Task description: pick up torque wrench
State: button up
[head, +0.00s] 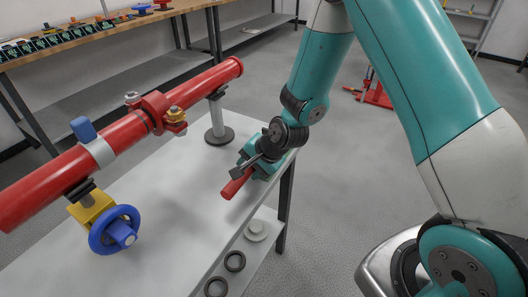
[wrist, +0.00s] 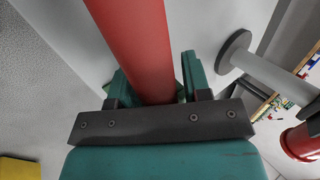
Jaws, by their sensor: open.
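The torque wrench, with a red handle (head: 237,184) and a dark grey shaft, is at the right edge of the grey-white table (head: 180,240). My gripper (head: 258,168) is at the wrench, just over the table's edge. In the wrist view the red handle (wrist: 135,40) runs between the two teal fingers of my gripper (wrist: 153,82), which are open on either side of it. Whether either finger touches the handle is not clear. The wrench's far end is partly hidden by my gripper.
A long red pipe (head: 125,135) with a blue handwheel (head: 115,230) and a yellow valve runs above the table on a round-footed stand (head: 218,125). Black rings (head: 235,261) lie on the lower shelf. A wooden bench (head: 90,45) stands behind. Floor to the right is mostly clear.

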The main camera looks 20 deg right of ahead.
grip_shut()
jog(key=shift+r, duration=0.1)
jog(key=shift+r, duration=0.1)
notch_tip(320, 180, up, 20)
jog(key=p, duration=0.1)
dwell(0.4)
notch_tip(320, 180, up, 4)
jog(key=p, duration=0.4)
dwell(0.5)
dwell(0.4)
